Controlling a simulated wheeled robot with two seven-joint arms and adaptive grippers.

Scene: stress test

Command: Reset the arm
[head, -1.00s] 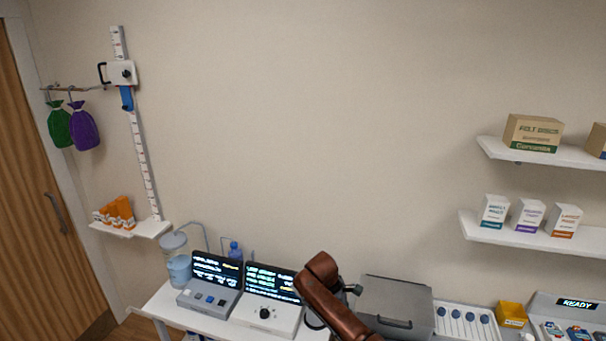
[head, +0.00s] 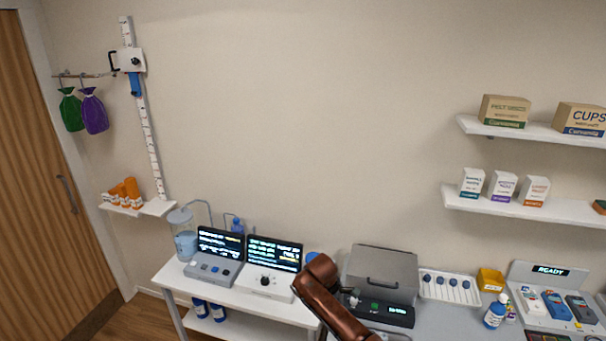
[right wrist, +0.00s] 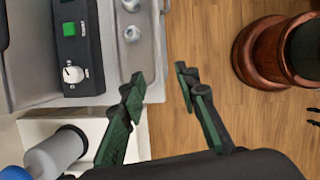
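My right gripper (right wrist: 158,82) shows in the right wrist view. Its two dark green fingers are apart, with nothing between them, and bare wooden floor shows through the gap. A reddish-brown arm link (head: 322,290) of mine rises at the bottom centre of the head view, in front of the tables. In the right wrist view, a black panel with a green button and white knob (right wrist: 78,50) is left of the fingers.
A white table (head: 180,279) carries two devices with lit screens (head: 272,253). A grey lidded box (head: 382,270), a tray (head: 448,288) and a yellow bin (head: 490,279) stand on the right counter. Boxes sit on wall shelves (head: 520,205). Wooden floor (right wrist: 200,130) lies below the right gripper.

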